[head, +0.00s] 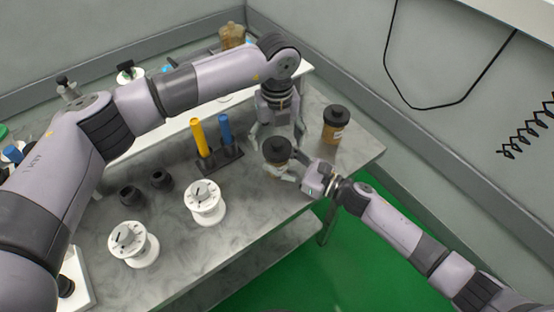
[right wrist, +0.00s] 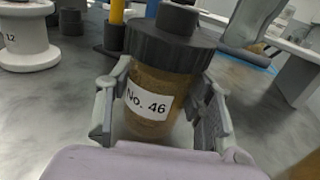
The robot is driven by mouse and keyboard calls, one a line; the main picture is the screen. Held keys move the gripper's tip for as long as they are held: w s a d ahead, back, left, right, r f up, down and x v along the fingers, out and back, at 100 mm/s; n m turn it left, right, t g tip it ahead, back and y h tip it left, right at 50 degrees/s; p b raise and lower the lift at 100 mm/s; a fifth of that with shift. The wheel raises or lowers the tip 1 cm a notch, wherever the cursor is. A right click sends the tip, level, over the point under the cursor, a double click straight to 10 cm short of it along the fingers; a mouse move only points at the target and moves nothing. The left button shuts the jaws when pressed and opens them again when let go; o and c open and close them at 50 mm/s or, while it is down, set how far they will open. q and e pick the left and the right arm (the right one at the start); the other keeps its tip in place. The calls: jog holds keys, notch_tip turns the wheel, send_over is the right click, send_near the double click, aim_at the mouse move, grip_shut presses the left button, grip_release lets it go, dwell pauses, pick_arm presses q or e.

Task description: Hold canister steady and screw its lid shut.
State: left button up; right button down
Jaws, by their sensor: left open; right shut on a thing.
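The canister (head: 275,171) is a brown jar with a black knobbed lid (head: 276,150) on top. It stands near the table's right end. In the right wrist view the canister (right wrist: 152,122) carries a white label, "No. 46", and its wide black lid (right wrist: 170,47) sits on it; I cannot tell how tight it is. My right gripper (head: 292,173) is shut on the canister's body, its fingers on either side below the lid (right wrist: 160,120). My left gripper (head: 277,132) points down, open and empty, just behind the lid and apart from it.
Another black-lidded brown jar (head: 335,126) stands right of my left gripper. A dark rack (head: 222,162) with yellow and blue tubes is to the left.

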pick_arm(q)
jog(key=shift+f, duration=1.05)
jog(key=shift+c, duration=0.4)
